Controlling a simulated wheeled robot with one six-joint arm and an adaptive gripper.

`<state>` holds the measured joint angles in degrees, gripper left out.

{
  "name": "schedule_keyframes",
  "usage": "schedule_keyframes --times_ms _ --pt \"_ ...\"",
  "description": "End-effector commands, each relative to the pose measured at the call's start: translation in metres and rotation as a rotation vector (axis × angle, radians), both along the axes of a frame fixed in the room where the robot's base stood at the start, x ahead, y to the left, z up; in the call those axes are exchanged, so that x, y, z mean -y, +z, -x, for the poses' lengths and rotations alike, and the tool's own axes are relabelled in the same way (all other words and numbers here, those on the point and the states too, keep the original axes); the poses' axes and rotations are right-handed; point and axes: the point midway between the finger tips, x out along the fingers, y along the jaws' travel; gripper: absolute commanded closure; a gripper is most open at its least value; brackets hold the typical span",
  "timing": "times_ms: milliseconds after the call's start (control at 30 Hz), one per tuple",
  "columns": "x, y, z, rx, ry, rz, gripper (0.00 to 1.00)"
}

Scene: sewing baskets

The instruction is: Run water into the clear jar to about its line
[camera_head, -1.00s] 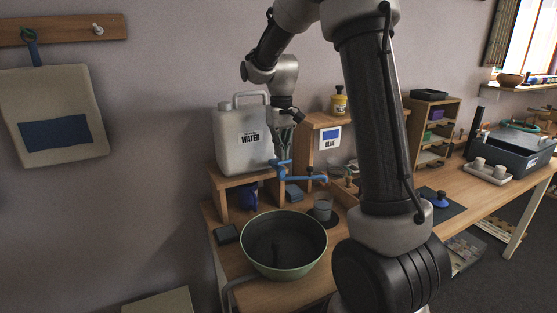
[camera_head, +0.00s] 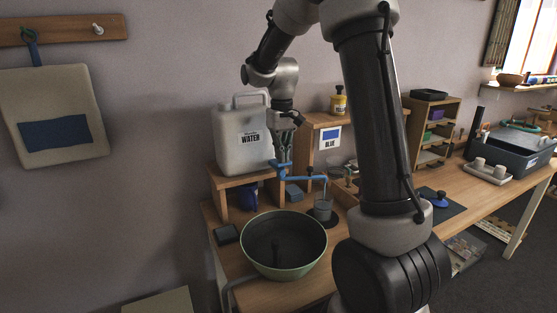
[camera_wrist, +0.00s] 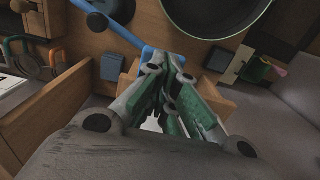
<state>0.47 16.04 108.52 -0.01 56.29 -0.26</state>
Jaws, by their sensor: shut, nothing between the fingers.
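The white water can (camera_head: 240,140), marked WATER, stands on a wooden stand. Its blue tap (camera_head: 300,178) reaches right over the small clear jar (camera_head: 322,208), which stands on a dark round pad. The jar's line and water level are too small to make out. My gripper (camera_head: 284,160) is shut and empty, pointing down at the tap's body beside the can. In the wrist view, its green-padded fingertips (camera_wrist: 168,80) are close to the blue tap (camera_wrist: 150,52). I cannot tell whether they touch it. The tap's long spout (camera_wrist: 118,28) runs to the upper left.
A large green bowl (camera_head: 284,270) stands in front of the stand and jar. A blue jug (camera_head: 245,196) sits under the stand. My arm hides part of the table.

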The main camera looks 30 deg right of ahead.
Motion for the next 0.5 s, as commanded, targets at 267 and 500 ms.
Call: schedule_keyframes --times_ms 267,500 --pt "0.000 -0.011 0.004 -0.001 0.000 0.000 1.00" --pt "0.000 -0.011 0.003 0.001 0.000 0.000 1.00"
